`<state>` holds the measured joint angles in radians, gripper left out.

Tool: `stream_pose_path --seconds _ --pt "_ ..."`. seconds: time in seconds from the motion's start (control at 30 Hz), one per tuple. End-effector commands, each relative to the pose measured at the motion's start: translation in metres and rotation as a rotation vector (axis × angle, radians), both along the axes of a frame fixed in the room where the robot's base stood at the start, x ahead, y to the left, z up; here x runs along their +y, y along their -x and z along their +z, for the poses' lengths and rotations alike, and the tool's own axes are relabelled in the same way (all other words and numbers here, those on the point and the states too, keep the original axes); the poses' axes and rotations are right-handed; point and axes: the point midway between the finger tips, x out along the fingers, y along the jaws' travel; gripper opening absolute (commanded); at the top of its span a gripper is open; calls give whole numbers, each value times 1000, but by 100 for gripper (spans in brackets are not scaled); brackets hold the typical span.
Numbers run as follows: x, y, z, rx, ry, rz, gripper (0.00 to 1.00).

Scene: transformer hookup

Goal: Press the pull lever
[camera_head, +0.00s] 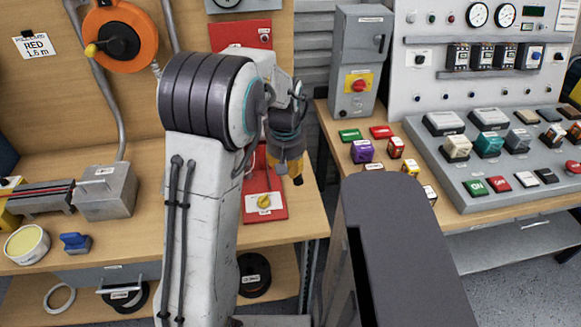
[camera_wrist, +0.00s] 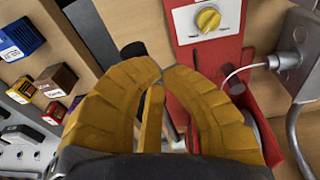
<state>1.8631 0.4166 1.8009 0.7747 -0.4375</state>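My gripper (camera_wrist: 163,72) has thick yellow fingers, and their tips come together in the wrist view. I see nothing clearly held between them. In the head view my gripper (camera_head: 287,168) hangs over the red unit's right side. The red unit (camera_head: 258,183) stands on the wooden bench and carries a yellow knob (camera_head: 264,202) on a white plate. The unit also shows ahead of my fingers in the wrist view (camera_wrist: 207,55). A black rounded end (camera_wrist: 133,50), possibly the pull lever's grip, lies just past the left fingertip; the rest of it is hidden.
To the right, a second bench holds small coloured blocks (camera_head: 362,151), a grey box with a red switch (camera_head: 358,85) and a sloped button console (camera_head: 490,150). A gap separates the benches. An orange reel (camera_head: 120,35) hangs at the left.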

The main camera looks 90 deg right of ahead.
Motion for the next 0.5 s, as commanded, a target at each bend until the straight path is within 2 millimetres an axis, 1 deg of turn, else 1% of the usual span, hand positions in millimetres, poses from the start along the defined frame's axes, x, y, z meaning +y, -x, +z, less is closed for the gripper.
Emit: stream_pose_path --seconds 0.03,0.2,0.27,0.5 --pt "8 1 6 1 2 -2 0" --pt "27 1 31 3 2 -2 0" --pt "32 2 35 4 3 -4 0" --pt "49 2 59 7 0 -2 0"
